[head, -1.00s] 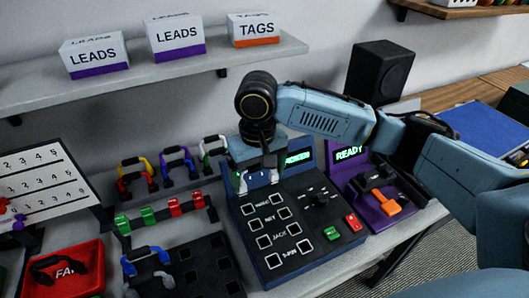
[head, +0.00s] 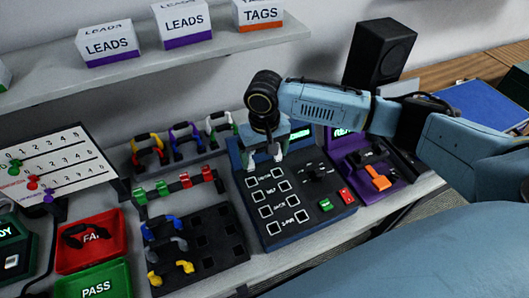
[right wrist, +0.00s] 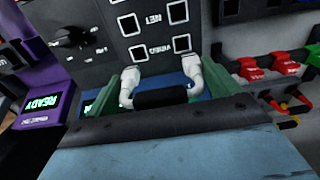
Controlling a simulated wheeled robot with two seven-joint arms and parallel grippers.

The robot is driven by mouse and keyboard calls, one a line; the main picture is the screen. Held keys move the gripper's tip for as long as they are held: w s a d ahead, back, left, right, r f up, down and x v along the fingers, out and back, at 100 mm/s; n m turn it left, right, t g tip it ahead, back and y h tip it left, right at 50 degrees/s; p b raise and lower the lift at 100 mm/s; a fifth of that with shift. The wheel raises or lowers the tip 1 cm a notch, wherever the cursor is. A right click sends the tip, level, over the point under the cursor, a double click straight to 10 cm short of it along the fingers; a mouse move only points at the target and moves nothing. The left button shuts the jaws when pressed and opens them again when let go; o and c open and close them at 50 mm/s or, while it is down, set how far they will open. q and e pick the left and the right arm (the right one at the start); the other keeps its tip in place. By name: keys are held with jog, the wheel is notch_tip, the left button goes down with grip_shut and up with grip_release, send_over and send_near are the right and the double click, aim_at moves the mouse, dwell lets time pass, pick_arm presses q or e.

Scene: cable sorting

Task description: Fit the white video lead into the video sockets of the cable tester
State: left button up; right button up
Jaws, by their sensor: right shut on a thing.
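My right gripper (head: 265,152) is at the top of the cable tester (head: 325,222). It is shut on the white video lead (right wrist: 160,97), which has a black grip and two white plugs; the left plug also shows in the head view (head: 250,164). In the right wrist view the plugs lie just short of the two square video sockets (right wrist: 138,53), roughly in line with them. I cannot tell whether the plugs touch the panel. The gripper partly hides the tester's green display in the head view. My left gripper is not in view.
A rack with several coloured leads (head: 180,143) stands left of the tester. A black holed tray (head: 205,238) holds more leads. A red FAIL bin (head: 92,250) and green PASS bin (head: 95,291) are at left. A purple READY station (head: 388,192) adjoins the tester at right.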

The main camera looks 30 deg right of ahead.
notch_tip(320, 180, down, 3)
jog(key=b, duration=0.3)
jog(key=shift+b, duration=0.3)
jog(key=shift+f+p, duration=0.25)
jog(key=shift+p, duration=0.05)
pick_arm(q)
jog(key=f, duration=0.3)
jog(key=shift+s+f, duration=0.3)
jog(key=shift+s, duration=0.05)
pick_arm(e)
jog(key=shift+f, duration=0.3)
pick_arm(q)
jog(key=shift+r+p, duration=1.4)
jog(key=shift+p, duration=0.1)
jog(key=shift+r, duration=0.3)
pick_arm(e)
jog(key=shift+f, duration=0.45)
pick_arm(q)
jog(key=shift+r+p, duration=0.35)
jog(key=shift+p, duration=0.25)
pick_arm(e)
jog(key=shift+f, duration=0.3)
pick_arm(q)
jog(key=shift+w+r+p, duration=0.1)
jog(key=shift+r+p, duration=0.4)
pick_arm(e)
jog(key=shift+f, duration=0.15)
